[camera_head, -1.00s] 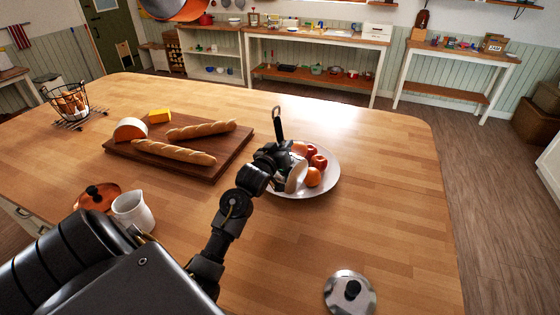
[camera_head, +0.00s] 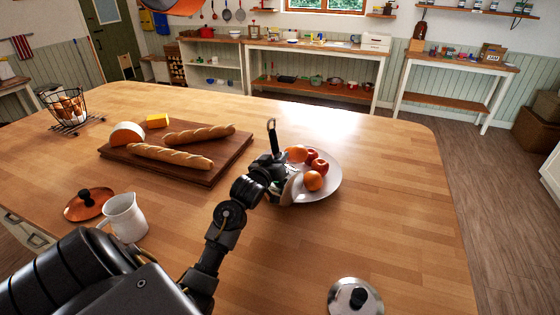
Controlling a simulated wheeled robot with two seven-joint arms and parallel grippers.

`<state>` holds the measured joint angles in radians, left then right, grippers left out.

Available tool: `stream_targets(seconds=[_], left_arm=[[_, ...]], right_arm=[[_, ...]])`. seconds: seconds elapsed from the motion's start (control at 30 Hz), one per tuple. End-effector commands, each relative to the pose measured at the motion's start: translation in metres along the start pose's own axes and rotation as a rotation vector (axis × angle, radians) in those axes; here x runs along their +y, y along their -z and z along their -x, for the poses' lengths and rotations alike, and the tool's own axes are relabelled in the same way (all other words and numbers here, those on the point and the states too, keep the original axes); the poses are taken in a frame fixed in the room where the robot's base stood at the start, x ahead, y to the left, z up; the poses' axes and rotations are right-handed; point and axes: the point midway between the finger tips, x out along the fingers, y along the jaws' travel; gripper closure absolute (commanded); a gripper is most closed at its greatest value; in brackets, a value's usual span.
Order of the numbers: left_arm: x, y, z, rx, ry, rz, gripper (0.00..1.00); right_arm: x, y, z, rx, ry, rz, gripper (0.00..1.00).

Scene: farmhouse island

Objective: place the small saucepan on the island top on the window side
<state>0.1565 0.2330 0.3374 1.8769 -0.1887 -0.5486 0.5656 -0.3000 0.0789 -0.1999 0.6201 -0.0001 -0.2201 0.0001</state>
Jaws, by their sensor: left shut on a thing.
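My left gripper (camera_head: 277,172) is shut on the small saucepan. The saucepan's dark handle (camera_head: 272,136) sticks up above the gripper, and part of a pale metal body (camera_head: 293,188) shows beside the fingers. The rest of the saucepan is hidden by the gripper, so I cannot tell its exact tilt or whether it touches anything. It is at the left edge of the white plate (camera_head: 328,187) of fruit. The island top (camera_head: 390,195) is a wide wooden surface. The window (camera_head: 325,5) is in the far wall. My right gripper is not in view.
A cutting board (camera_head: 196,176) with bread and cheese lies left of the gripper. A white jug (camera_head: 124,217) and copper lid (camera_head: 88,203) stand near left, a steel lid (camera_head: 355,298) near right. An egg basket (camera_head: 66,107) is far left. The far and right island top is clear.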

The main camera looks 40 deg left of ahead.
Motion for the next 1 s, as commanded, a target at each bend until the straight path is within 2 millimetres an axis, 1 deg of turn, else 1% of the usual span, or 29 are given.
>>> stream_targets(seconds=[0.13,0.17,0.3,0.33,0.57,0.67,0.77,0.87,1.0], left_arm=[[-0.001,-0.003,0.0,0.001,0.0,0.0,1.0],[-0.001,-0.004,0.0,-0.002,0.001,0.0,0.85],[-0.001,-0.004,0.0,-0.001,0.0,0.0,0.67],[-0.001,-0.004,0.0,-0.001,0.0,0.0,0.64],[-0.001,-0.003,0.0,-0.001,0.0,0.0,0.64],[0.0,0.001,0.0,0.001,0.0,0.0,0.64],[-0.001,-0.002,0.011,0.0,0.001,0.0,0.64],[-0.001,-0.003,0.03,0.0,0.0,-0.002,0.64],[-0.001,-0.004,0.061,-0.002,0.0,-0.002,0.64]], right_arm=[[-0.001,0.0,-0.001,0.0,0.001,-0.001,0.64],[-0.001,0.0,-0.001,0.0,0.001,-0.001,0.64],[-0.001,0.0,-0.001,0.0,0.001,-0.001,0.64],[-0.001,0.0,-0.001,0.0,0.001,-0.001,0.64],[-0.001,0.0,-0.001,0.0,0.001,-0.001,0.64],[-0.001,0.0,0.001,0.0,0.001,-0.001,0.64],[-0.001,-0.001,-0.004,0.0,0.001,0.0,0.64],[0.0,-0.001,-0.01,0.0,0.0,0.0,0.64],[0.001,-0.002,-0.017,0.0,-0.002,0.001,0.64]])
